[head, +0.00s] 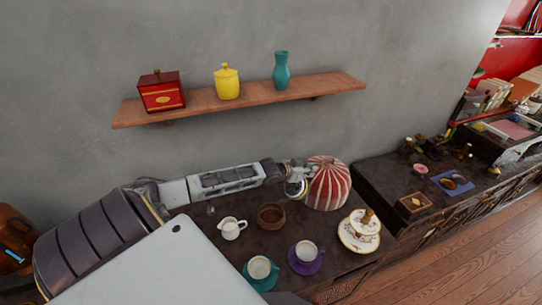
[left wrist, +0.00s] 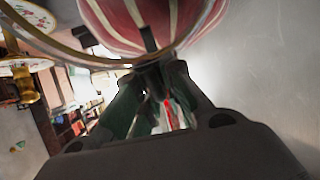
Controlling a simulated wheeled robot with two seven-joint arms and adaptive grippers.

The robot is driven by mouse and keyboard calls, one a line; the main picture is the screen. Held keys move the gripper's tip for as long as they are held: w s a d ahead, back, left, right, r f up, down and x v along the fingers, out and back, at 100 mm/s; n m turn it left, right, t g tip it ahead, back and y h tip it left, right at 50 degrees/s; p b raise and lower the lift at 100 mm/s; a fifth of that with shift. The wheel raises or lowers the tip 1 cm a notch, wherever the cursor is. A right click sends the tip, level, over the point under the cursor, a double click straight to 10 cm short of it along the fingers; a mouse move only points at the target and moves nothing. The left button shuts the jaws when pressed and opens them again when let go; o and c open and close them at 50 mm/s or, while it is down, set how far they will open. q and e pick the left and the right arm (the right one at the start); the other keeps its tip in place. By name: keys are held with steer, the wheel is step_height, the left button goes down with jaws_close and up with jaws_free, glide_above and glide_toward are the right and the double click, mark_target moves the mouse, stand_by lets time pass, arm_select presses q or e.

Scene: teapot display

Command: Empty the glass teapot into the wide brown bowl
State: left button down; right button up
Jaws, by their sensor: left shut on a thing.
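My left gripper (head: 298,174) is shut at the end of its outstretched arm, above the back of the dark cabinet top. In the left wrist view, its fingers (left wrist: 152,62) close at the edge of a clear, curved thing with a gold-brown rim, which I take to be the glass teapot (left wrist: 55,50). In the head view the glass teapot (head: 296,189) shows only as a small shiny shape under the fingers; its contents cannot be made out. The brown bowl (head: 271,216) stands upright, below and left of the gripper, apart from it. My right gripper is not in view.
A red-and-white striped round vessel (head: 328,184) stands close right of the gripper. A wooden shelf (head: 240,101) hangs above.

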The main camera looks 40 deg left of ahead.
arm_select(q)
steer(key=shift+s+f, duration=0.1)
steer(key=shift+s, duration=0.1)
steer(key=shift+s+a+t+b, duration=0.1)
steer(key=shift+s+t+b, duration=0.2)
steer(key=shift+t+b, duration=0.15)
steer(key=shift+s, duration=0.15)
steer(key=shift+s+a+r+t+b, duration=0.1)
steer(key=shift+s+r+t+b, duration=0.1)
steer(key=shift+s+t+b, duration=0.5)
steer(key=shift+w, duration=0.1)
